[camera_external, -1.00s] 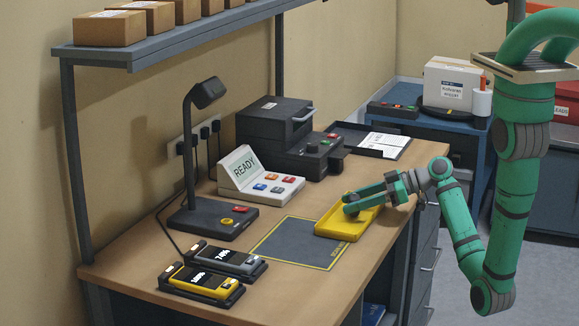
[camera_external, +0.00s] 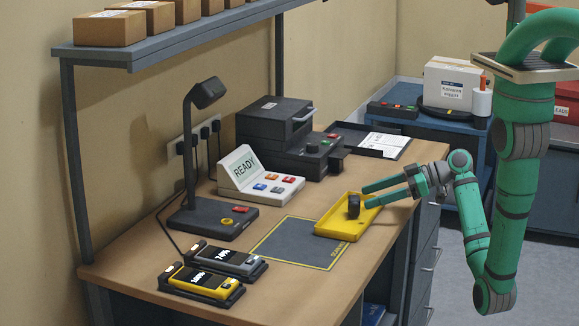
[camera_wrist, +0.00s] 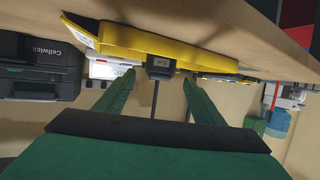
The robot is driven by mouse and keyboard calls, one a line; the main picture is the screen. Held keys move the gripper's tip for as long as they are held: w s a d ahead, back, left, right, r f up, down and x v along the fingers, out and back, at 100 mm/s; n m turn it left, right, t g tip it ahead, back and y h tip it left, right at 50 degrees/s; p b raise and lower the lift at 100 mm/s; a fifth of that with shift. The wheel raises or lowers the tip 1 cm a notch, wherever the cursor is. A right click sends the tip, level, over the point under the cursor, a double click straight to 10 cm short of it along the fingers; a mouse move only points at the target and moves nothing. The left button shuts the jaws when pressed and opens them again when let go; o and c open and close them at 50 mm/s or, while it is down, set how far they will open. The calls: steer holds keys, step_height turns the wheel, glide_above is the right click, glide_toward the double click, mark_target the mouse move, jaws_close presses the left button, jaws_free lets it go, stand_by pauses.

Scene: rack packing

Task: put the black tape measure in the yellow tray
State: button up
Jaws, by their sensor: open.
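In the wrist view the picture is turned over: the tape measure (camera_wrist: 160,68) shows in front of the tray (camera_wrist: 118,40), beyond and between the open fingertips of my gripper (camera_wrist: 158,80). The fingers appear apart from it.
A dark marked mat (camera_external: 297,243) lies left of the tray. Two handheld devices in cradles (camera_external: 205,280), a lamp (camera_external: 210,218), a READY console (camera_external: 262,180) and a black printer-like machine (camera_external: 275,125) stand on the bench. The bench's right edge is close to the tray.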

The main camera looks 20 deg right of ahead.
steer(key=v, duration=0.6)
steer(key=shift+d, duration=0.1)
stand_by(0.4)
